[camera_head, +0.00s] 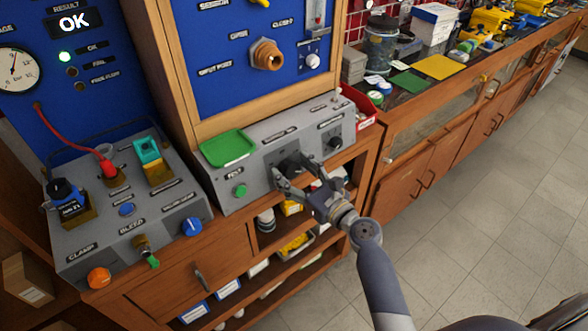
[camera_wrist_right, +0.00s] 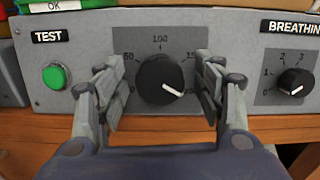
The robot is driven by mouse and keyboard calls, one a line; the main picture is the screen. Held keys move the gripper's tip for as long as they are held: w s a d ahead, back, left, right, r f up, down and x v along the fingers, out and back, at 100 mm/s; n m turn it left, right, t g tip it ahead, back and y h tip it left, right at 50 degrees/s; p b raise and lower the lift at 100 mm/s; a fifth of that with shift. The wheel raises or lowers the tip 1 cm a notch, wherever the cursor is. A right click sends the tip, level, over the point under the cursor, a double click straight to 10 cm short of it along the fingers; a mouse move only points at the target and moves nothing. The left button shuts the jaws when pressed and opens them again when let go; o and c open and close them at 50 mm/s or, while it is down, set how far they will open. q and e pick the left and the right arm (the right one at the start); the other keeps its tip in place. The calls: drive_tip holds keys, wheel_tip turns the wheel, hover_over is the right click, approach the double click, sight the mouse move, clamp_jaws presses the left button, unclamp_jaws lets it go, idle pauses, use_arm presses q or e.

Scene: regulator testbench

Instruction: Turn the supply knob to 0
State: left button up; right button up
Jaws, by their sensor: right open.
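The supply knob (camera_wrist_right: 158,78) is a large black dial on a dark scale plate, in the middle of the right wrist view. Its white pointer aims down and right, past the 150 side of the scale; the marks there are partly hidden by a finger. The knob also shows in the head view (camera_head: 290,165), partly covered by the gripper. My right gripper (camera_wrist_right: 161,83) is open, with one finger on each side of the knob. Gaps show between both fingers and the knob. It also shows in the head view (camera_head: 299,175). My left gripper is not in view.
A green TEST button (camera_wrist_right: 56,76) is left of the knob, and a smaller breathing knob (camera_wrist_right: 295,82) is to the right. A green tray (camera_head: 228,148) lies on the grey console. A red bin (camera_head: 360,108) stands beside the console's right end.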

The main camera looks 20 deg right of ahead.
drive_tip(key=shift+w, duration=0.1)
drive_tip(key=c, duration=1.1)
